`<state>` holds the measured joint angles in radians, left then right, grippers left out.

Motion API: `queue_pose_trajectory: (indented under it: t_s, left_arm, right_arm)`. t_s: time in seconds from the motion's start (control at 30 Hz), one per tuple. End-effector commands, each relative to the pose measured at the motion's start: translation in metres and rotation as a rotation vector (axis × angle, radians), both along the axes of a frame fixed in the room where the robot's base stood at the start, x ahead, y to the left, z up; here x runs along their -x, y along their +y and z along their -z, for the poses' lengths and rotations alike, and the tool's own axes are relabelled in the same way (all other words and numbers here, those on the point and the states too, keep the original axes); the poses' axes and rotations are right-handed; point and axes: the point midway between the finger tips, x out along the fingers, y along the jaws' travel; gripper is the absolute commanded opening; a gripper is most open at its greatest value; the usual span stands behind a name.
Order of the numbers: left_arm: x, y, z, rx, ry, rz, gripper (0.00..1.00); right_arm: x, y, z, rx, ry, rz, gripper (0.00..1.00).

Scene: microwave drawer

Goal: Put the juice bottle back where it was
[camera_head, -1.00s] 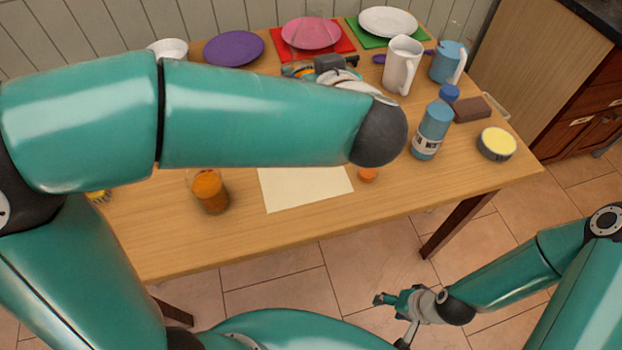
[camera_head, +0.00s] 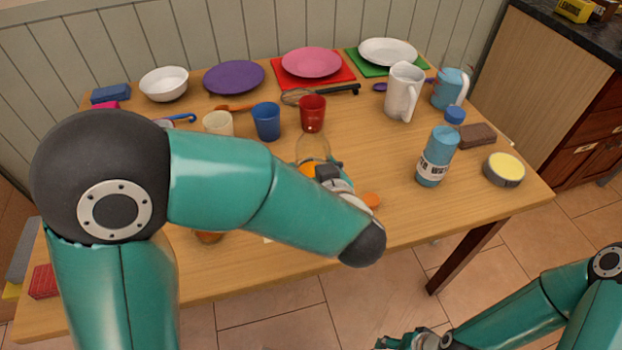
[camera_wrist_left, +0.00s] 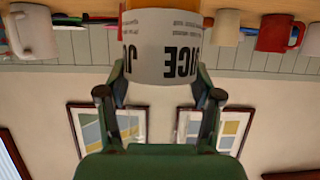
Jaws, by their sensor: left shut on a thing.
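My left gripper (camera_head: 325,172) is shut on the juice bottle (camera_head: 312,150), above the middle of the table (camera_head: 405,228). The bottle has a clear upper part with orange lower down, and looks upright. The left wrist view shows its white label (camera_wrist_left: 165,48) reading JUICE between the fingers (camera_wrist_left: 160,100). I cannot tell whether the bottle touches the table. An orange cap (camera_head: 372,200) lies just right of the gripper, partly hidden by my forearm. My right gripper (camera_head: 395,343) is low at the bottom edge, away from the table and partly cut off.
A red cup (camera_head: 312,113), a blue cup (camera_head: 266,121) and a cream cup (camera_head: 218,123) stand behind my left arm. A blue bottle (camera_head: 437,157) and a yellow-topped tin (camera_head: 504,169) are at right. Plates line the back. An orange glass (camera_head: 208,237) is mostly hidden.

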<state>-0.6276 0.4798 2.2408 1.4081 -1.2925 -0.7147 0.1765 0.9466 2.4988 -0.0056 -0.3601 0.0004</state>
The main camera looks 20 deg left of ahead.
Motion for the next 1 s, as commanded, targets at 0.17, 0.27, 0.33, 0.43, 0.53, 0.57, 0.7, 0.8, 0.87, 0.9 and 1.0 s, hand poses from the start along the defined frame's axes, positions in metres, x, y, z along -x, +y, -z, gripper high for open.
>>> queue_pose_trajectory:
  t_s: [0.17,0.27,0.33,0.43,0.53,0.57,0.7,0.8,0.87,0.9,1.0]
  left_arm:
    - [0.000,0.000,0.027,-0.003,0.002,0.000,0.00]
    - [0.000,0.000,0.031,-0.001,0.001,0.000,0.00]
    - [0.000,0.000,0.030,-0.001,-0.001,0.000,0.00]
    - [0.000,0.000,0.030,-0.001,-0.001,0.000,0.00]
    - [0.000,0.000,0.031,-0.001,0.001,0.000,0.00]
    - [0.000,0.000,0.032,-0.001,0.001,0.000,0.00]
    - [0.000,0.000,0.033,0.000,0.001,0.000,0.83]
    - [0.000,0.000,0.033,0.000,0.001,0.000,0.90]
    - [0.000,0.000,0.033,0.000,0.001,0.000,0.90]
    - [0.000,0.000,0.033,0.000,0.001,0.000,0.90]
    - [0.000,0.000,0.032,0.000,0.001,0.000,0.90]
  right_arm:
    - [0.000,0.000,0.009,0.000,0.000,0.000,0.60]
    - [0.000,0.000,0.010,0.000,0.000,0.000,0.60]
    - [0.000,0.000,0.009,0.000,0.000,0.000,0.60]
    - [0.000,0.000,0.009,0.000,0.000,0.000,0.60]
    - [0.000,0.000,0.010,0.000,0.000,0.000,0.60]
    - [0.000,0.000,0.010,0.000,0.000,0.000,0.60]
    - [0.000,0.000,0.010,0.000,0.000,0.000,0.60]
    - [0.000,0.000,0.010,0.000,0.000,0.000,0.60]
    - [0.000,0.000,0.010,0.000,0.000,0.000,0.60]
    - [0.000,0.000,0.010,0.000,0.000,0.000,0.60]
    - [0.000,0.000,0.010,0.000,0.000,0.000,0.60]
